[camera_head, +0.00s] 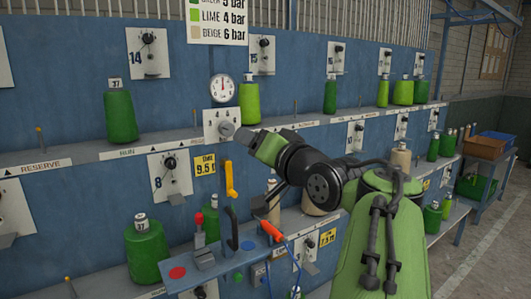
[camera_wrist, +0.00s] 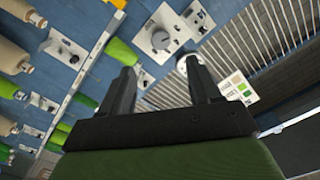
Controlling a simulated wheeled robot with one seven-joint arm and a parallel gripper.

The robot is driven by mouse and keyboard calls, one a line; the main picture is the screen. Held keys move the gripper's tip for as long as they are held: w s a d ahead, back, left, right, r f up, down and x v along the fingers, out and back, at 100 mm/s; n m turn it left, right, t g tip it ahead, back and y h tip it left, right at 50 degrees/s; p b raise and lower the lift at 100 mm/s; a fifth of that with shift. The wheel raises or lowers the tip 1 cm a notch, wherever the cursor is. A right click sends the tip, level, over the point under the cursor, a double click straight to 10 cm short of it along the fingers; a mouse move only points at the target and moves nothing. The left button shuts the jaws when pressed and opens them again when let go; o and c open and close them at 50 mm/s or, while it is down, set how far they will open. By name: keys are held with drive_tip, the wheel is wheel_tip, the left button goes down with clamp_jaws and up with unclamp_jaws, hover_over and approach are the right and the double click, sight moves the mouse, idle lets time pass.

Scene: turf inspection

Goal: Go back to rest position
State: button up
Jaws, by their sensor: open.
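My gripper (camera_wrist: 158,70) shows in the wrist view with its two dark fingers apart and nothing held between them. In the head view my gripper (camera_head: 241,134) is at the end of my raised arm, in front of the blue panel wall, close to a white plate (camera_head: 213,117) with a grey knob (camera_head: 226,129). Whether it touches the knob cannot be told. In the wrist view a plate with a round knob (camera_wrist: 160,40) lies beyond the fingertips.
Shelves with green spools (camera_head: 120,116) and a lime spool (camera_head: 249,103) line the wall. The floor at right (camera_head: 490,255) is clear.

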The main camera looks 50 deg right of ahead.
drive_tip(key=v, duration=0.4)
drive_tip(key=shift+w, duration=0.1)
idle(0.3)
drive_tip(key=w+a+f+n+g+y, duration=0.3)
drive_tip(key=a+f+n+g+y, duration=0.2)
drive_tip(key=a+f, duration=1)
drive_tip(key=s+a+f+n+g+p, duration=0.1)
drive_tip(key=s+a+f+n+g, duration=0.4)
drive_tip(key=s+a+f, duration=0.5)
drive_tip(key=s+f+g, duration=0.1)
drive_tip(key=s+f, duration=0.1)
drive_tip(key=s, duration=0.1)
drive_tip(key=shift+s+a+f+n+g, duration=0.2)
drive_tip(key=shift+f+n+g, duration=0.1)
drive_tip(key=shift+f+g, duration=0.1)
